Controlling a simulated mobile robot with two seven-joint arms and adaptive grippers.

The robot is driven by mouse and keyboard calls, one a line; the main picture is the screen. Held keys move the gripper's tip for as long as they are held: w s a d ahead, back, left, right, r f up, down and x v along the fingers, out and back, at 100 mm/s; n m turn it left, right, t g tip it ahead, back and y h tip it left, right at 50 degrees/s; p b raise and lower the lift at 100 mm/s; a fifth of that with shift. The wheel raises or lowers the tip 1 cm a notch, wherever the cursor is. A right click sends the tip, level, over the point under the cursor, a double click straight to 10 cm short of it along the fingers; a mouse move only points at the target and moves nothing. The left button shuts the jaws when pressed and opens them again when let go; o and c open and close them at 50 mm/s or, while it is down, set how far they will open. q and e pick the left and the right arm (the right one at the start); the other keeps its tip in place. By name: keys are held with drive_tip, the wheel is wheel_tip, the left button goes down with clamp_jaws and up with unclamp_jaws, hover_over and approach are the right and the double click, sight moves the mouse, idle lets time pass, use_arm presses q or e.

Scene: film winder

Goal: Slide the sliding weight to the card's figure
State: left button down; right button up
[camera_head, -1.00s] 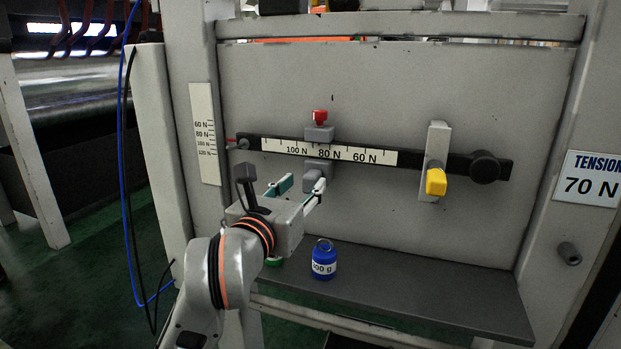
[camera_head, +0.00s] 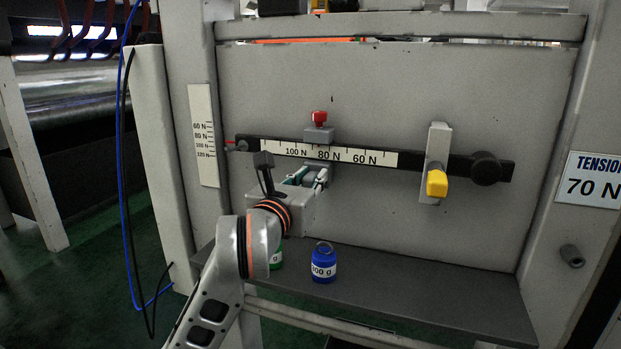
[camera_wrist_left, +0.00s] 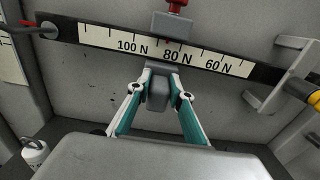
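The sliding weight (camera_head: 319,134), a grey block with a red knob (camera_head: 319,118), sits on the scale beam (camera_head: 340,154) near the 80 N mark. Its lower grey part (camera_wrist_left: 158,90) hangs below the beam. The card (camera_head: 592,180) at the right reads TENSION 70 N. My left gripper (camera_head: 314,174) is at the weight's lower part. In the left wrist view, its fingertips (camera_wrist_left: 161,76) stand on either side of that part, very close to it; whether they press on it I cannot tell. My right gripper is out of view.
A grey bracket with a yellow knob (camera_head: 437,183) and a dark round end (camera_head: 486,168) are on the beam's right. A blue weight (camera_head: 323,263) stands on the shelf (camera_head: 420,288) below, with a green one (camera_head: 277,258) partly hidden by my arm.

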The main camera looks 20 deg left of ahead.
use_arm(q)
drive_tip(key=d+p, duration=0.1)
drive_tip(key=d, duration=0.5)
drive_tip(key=c, duration=1.8)
unclamp_jaws()
drive_tip(key=shift+s, duration=0.1)
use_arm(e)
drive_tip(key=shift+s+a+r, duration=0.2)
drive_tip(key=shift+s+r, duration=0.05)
use_arm(q)
drive_tip(key=s, duration=1.2)
drive_tip(key=shift+a, duration=0.2)
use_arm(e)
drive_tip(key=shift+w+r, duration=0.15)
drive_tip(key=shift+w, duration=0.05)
